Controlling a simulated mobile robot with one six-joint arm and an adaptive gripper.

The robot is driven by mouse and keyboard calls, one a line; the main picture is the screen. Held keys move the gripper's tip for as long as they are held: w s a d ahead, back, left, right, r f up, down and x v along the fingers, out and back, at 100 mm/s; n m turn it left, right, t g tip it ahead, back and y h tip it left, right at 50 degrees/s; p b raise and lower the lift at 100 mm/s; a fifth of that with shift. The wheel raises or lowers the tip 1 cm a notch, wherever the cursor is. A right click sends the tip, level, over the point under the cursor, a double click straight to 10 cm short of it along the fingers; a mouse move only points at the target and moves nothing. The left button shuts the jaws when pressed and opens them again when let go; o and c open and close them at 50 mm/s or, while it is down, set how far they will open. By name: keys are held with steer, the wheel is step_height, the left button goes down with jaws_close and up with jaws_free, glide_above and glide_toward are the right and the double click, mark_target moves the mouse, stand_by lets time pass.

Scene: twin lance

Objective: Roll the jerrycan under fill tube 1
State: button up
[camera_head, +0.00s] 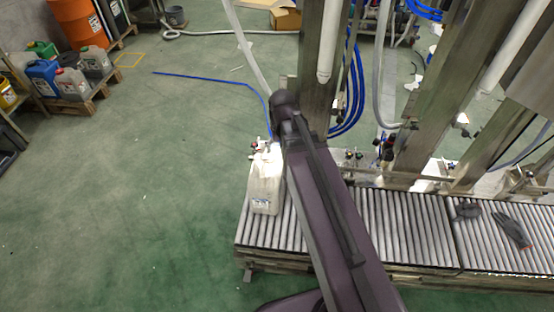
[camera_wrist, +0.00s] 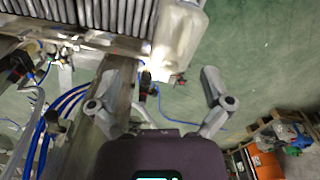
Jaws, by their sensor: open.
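The whitish jerrycan (camera_head: 266,182) stands upright at the left end of the roller conveyor (camera_head: 385,225). In the wrist view the jerrycan (camera_wrist: 180,38) shows at the top, beyond the fingertips. My gripper (camera_wrist: 158,85) is open and empty, its fingers spread apart with a gap to the jerrycan. In the head view my arm hides the gripper and covers the jerrycan's right edge. A white vertical tube (camera_head: 329,45) hangs above and right of the jerrycan, and another (camera_head: 511,42) hangs farther right. I cannot read which is fill tube 1.
Dark gloves (camera_head: 511,230) lie on the conveyor at the right. Steel posts (camera_head: 431,100) and blue hoses (camera_head: 350,100) stand behind the conveyor. Coloured cans stand on a pallet (camera_head: 84,101) at the far left, near an orange drum (camera_head: 78,22). The green floor at left is mostly clear.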

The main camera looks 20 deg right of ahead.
mark_target(278, 160)
steer(key=w+d+f+m+b, duration=0.1)
steer(key=w+f+b, duration=0.4)
steer(key=f+b, duration=0.2)
steer(key=w+d+f+m+b, duration=0.1)
steer(key=w+f+b, duration=0.5)
steer(key=f+b, duration=0.1)
steer(key=w+d+f+m+b, duration=0.1)
steer(key=w+f+b, duration=0.5)
steer(key=f, duration=0.2)
steer(key=shift+w+d+f+m+b, duration=0.1)
steer(key=shift+d+f+m+b, duration=0.1)
steer(key=shift+d+m+b, duration=0.15)
steer(key=shift+f, duration=0.15)
steer(key=shift+f+b, duration=3.55)
steer(key=shift+b, duration=0.25)
steer(key=shift+c, duration=0.2)
